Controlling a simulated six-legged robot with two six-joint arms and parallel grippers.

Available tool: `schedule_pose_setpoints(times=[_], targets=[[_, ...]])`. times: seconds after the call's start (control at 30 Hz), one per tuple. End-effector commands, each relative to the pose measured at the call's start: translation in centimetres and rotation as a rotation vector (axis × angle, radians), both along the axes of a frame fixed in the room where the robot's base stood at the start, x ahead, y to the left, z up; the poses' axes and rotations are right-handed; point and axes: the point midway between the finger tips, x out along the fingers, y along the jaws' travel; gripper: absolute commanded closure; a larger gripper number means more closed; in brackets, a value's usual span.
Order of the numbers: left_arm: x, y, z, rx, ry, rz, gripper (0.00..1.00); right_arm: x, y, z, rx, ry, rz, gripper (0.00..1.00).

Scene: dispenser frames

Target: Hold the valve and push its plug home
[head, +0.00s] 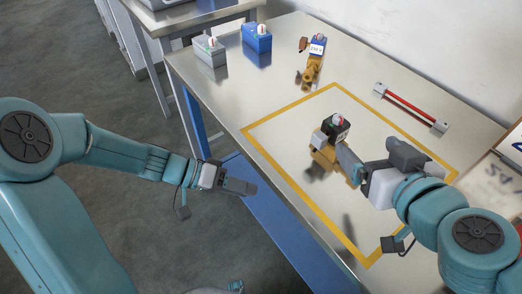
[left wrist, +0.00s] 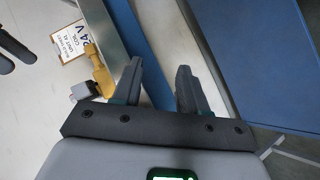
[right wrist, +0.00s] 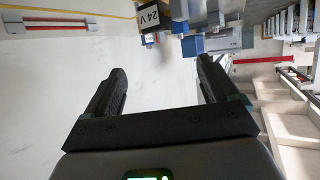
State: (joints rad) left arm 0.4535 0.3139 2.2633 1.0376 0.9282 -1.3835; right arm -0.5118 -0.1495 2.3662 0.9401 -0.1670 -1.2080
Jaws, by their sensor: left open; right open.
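The valve (head: 326,157) stands inside the yellow-taped square, with a brass body and a black coil (head: 336,128) on top. A grey plug (head: 319,139) sits at the coil's left side; I cannot tell whether a gap is left. In the left wrist view the brass body (left wrist: 98,70), the 24 V label and the grey plug (left wrist: 83,90) show. The coil's 24 V face (right wrist: 149,16) is at the top of the right wrist view. My right gripper (head: 348,160) is open close beside the valve, partly overlapping it. My left gripper (head: 242,187) is open and empty, off the table's front edge.
A second valve with a blue coil (head: 317,47) stands behind the taped square. A grey box (head: 209,55) and a blue box (head: 256,40) stand at the far left. A red bar (head: 410,107) lies near the wall. The taped square's front is clear.

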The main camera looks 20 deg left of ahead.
Motion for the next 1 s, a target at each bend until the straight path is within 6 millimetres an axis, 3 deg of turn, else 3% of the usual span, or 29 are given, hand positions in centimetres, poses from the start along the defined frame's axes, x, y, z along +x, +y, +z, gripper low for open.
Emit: schedule_pose_setpoints(times=[0.03, 0.1, 0.2, 0.3, 0.5, 0.73, 1.0], targets=[[1.1, 0.8, 3.1, -0.047, -0.120, 0.019, 0.57, 0.1, 0.0, 0.0, 0.000, 0.000, 0.000, 0.12], [2.2, 1.8, 7.2, -0.105, -0.290, 0.037, 0.57, 0.1, 0.0, 0.0, 0.001, 0.000, 0.000, 0.12], [2.4, -1.1, 9.4, -0.263, -0.196, 0.153, 0.57, 0.2, 0.0, 0.0, 0.001, 0.001, -0.002, 0.12], [2.6, -2.7, 10.8, -0.384, -0.095, 0.260, 0.57, 0.2, 0.0, 0.0, 0.001, 0.002, -0.002, 0.12], [2.7, -3.8, 11.8, -0.502, 0.016, 0.369, 0.57, 0.2, 0.0, 0.0, 0.000, 0.001, 0.000, 0.12], [2.7, -3.9, 11.8, -0.514, 0.030, 0.382, 0.57, 0.6, 0.2, -0.3, -0.002, 0.003, -0.001, 0.12], [2.7, -3.9, 11.8, -0.512, 0.029, 0.380, 0.57, 3.6, 1.9, -1.8, -0.005, 0.005, 0.001, 0.12]])
